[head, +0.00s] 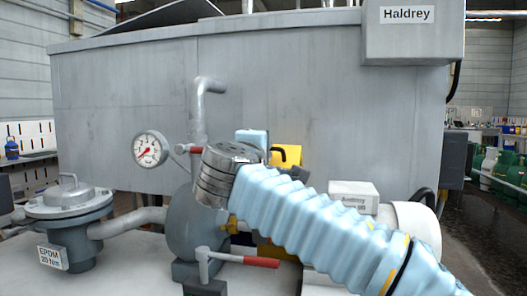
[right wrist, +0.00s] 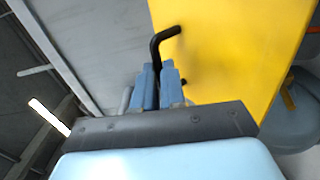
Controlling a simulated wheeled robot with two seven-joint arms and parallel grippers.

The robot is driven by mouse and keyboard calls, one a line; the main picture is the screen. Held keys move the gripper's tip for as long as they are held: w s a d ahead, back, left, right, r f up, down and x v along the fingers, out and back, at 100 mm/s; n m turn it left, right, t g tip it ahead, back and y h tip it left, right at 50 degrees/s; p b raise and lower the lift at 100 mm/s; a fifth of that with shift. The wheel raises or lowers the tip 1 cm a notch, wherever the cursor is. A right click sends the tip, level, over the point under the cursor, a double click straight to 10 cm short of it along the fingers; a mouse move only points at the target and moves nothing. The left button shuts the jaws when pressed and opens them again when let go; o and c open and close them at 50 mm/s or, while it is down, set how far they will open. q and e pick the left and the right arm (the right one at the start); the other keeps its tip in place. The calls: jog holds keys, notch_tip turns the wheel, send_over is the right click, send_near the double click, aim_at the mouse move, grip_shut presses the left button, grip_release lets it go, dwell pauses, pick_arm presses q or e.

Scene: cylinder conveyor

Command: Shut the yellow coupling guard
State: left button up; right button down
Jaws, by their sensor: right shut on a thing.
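The yellow coupling guard (head: 290,157) shows in the head view behind my right wrist, mostly hidden by my arm. Its black bent handle (head: 281,150) sticks out near its top. In the right wrist view the guard (right wrist: 230,60) is a broad yellow panel, with the black handle (right wrist: 157,45) at its left edge. My right gripper (right wrist: 159,75) is shut on the handle, which passes between its blue fingers. My left gripper is not in view.
A pump casing (head: 190,235) with a red-handled valve (head: 262,262) lies below my arm. A pressure gauge (head: 149,149) and a lidded flanged fitting (head: 70,200) stand to the left. A grey tank (head: 130,100) fills the back. A small white box (head: 353,195) is right of the guard.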

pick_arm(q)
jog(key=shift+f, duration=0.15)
pick_arm(e)
jog(key=shift+f, duration=0.1)
dwell(0.7)
jog(key=s+f+b, duration=0.1)
jog(key=f+b, duration=0.2)
jog(key=s+a+f+b, duration=0.1)
jog(key=f+b, duration=0.1)
jog(key=shift+s, duration=0.3)
pick_arm(q)
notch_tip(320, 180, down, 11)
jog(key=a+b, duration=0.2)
jog(key=b, duration=0.5)
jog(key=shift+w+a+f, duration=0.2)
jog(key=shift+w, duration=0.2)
pick_arm(e)
notch_tip(320, 180, down, 8)
jog(key=s, duration=0.2)
jog(key=shift+a+f, duration=0.15)
jog(key=shift+a, duration=0.05)
jog(key=c, duration=1.3)
grip_release()
jog(key=shift+w, duration=0.15)
jog(key=shift+o, duration=0.5)
jog(key=shift+s, duration=0.2)
